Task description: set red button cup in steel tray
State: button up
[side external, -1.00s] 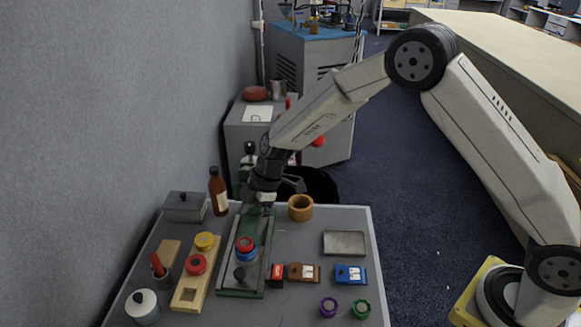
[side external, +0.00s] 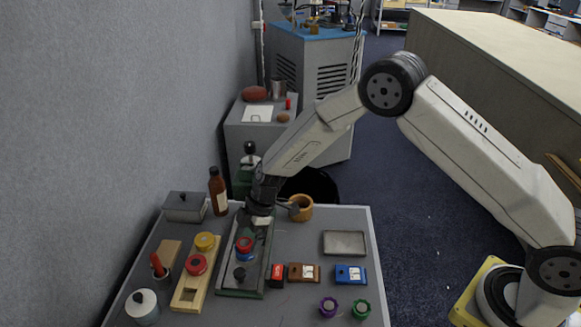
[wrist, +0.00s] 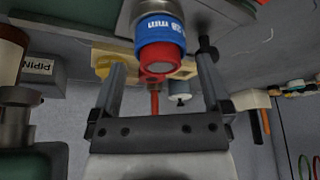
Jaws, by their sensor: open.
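A red-topped cup with a blue band (side external: 244,246) stands on the green board (side external: 259,279) in the side view. In the wrist view the red and blue cup (wrist: 160,40) shows at the top, ahead of and between my open fingers. My gripper (side external: 262,217) is low over the far end of the green board, beyond the cup and apart from it; its open, empty fingers show in the wrist view (wrist: 160,70). A second red-topped piece (side external: 196,265) sits on the wooden holder. I cannot tell which is the red button cup. The steel tray (side external: 344,243) lies empty at the right.
A black knob (side external: 239,274) stands on the green board near the cup. A yellow-topped piece (side external: 205,241), a brown bottle (side external: 218,191) and a grey box (side external: 185,207) are at the left. A wooden ring (side external: 301,208) is close right of my gripper.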

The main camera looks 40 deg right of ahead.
jog(key=shift+a+f, duration=0.15)
jog(key=shift+f, duration=0.25)
jog(key=shift+c, duration=0.2)
grip_shut()
